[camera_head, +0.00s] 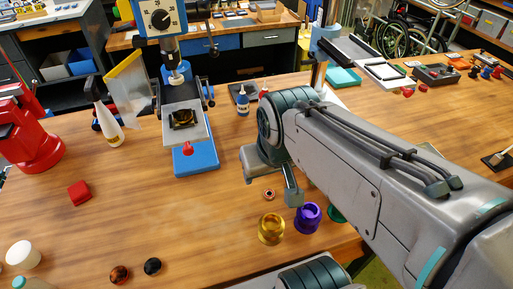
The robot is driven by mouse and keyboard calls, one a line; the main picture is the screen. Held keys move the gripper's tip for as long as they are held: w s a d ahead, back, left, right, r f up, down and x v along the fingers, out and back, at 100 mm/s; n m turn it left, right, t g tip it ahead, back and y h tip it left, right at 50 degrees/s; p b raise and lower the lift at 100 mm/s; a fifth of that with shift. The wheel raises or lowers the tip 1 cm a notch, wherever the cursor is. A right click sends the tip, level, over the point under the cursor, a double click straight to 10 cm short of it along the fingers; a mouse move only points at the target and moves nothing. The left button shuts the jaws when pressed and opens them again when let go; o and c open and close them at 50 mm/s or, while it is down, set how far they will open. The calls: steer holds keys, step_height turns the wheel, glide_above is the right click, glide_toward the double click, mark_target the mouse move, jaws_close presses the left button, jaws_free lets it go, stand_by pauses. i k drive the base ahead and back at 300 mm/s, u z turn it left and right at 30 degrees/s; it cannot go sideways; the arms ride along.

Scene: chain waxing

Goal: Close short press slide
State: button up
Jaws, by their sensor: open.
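A blue press with a dial (161,19) stands at the back left. Its grey slide (195,129) is pulled out toward me over a blue base (197,161), with a dark round piece on it and a red knob (187,148) at its front. A second press (328,47) stands further right, with a light tray-like slide (386,72) drawn out to the right; my arm partly hides it. I cannot tell surely which is the short press. My gripper (279,187) is open and empty, pointing down above the table, right of the blue base and touching neither press.

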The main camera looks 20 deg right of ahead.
mark_target(174, 136)
steer(key=k, duration=1.45)
steer(key=z, duration=0.65)
steer(key=i, duration=1.3)
steer(key=u, duration=0.75)
